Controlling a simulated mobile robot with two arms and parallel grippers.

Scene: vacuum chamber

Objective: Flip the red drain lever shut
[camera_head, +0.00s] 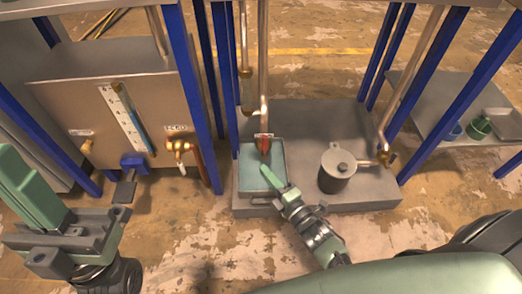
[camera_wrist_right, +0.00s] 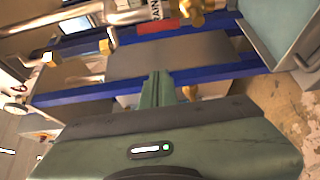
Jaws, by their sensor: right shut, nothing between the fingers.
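In the right wrist view the red lever (camera_wrist_right: 158,25) shows near the top, beside a white label and brass fittings. My right gripper (camera_head: 268,172) is shut and empty, with its green fingers over the basin, just below the lever in the picture. Its shut fingers (camera_wrist_right: 157,88) also show in the wrist view, apart from the lever. My left arm is at the lower left, and its finger opening is unclear.
Blue frame posts (camera_head: 194,95) rise on both sides. A metal tank (camera_head: 105,110) with a gauge and copper tap is at left.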

